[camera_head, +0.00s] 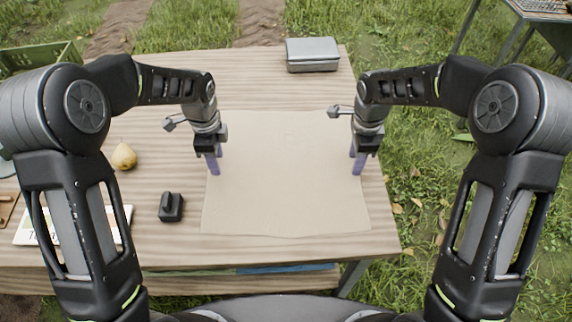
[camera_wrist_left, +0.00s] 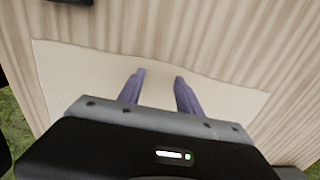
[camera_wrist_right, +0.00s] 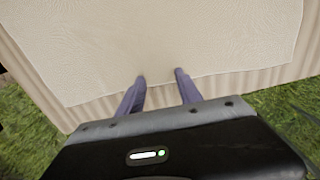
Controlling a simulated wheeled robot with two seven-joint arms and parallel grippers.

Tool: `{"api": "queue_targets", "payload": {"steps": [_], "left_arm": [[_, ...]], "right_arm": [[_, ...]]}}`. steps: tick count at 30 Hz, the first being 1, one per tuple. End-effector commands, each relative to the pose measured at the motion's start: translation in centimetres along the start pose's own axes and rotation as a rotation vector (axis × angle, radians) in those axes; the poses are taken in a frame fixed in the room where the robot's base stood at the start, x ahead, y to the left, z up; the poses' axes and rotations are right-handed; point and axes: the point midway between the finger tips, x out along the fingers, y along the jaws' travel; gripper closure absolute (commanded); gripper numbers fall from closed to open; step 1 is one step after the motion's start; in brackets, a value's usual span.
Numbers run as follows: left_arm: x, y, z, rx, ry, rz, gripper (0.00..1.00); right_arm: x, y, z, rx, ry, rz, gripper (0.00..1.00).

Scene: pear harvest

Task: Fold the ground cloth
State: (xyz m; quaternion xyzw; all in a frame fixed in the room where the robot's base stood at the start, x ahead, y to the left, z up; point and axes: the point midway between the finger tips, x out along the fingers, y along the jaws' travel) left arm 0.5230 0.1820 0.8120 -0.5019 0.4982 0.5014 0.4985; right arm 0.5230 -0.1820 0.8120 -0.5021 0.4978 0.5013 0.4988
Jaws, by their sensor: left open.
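The beige ground cloth (camera_head: 285,185) lies flat and spread out on the wooden table. My left gripper (camera_head: 214,168) is at the cloth's left edge, pointing down; in the left wrist view its two purple fingers (camera_wrist_left: 158,78) are apart with bare cloth (camera_wrist_left: 80,75) between and around them. My right gripper (camera_head: 357,168) is at the cloth's right edge; in the right wrist view its fingers (camera_wrist_right: 160,77) are apart near the edge of the cloth (camera_wrist_right: 150,35). No fold of cloth shows between either pair of fingers. Whether the fingertips touch the cloth cannot be told.
On the table (camera_head: 250,95) are a grey metal box (camera_head: 312,54) at the back, a pear (camera_head: 124,156) and a small black object (camera_head: 171,207) at the left, and a white card (camera_head: 30,232). A green crate (camera_head: 45,57) stands at the back left. Grass lies beyond the right edge.

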Motion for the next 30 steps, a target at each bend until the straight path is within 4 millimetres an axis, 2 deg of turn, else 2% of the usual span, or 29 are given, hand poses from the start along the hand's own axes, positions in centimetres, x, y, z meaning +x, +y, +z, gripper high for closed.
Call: {"api": "queue_targets", "payload": {"steps": [30], "left_arm": [[-0.01, 0.02, 0.01, 0.0, 0.0, 0.001, 1.0]], "right_arm": [[0.14, 0.11, -0.04, 0.0, 0.001, 0.003, 1.0]]}}
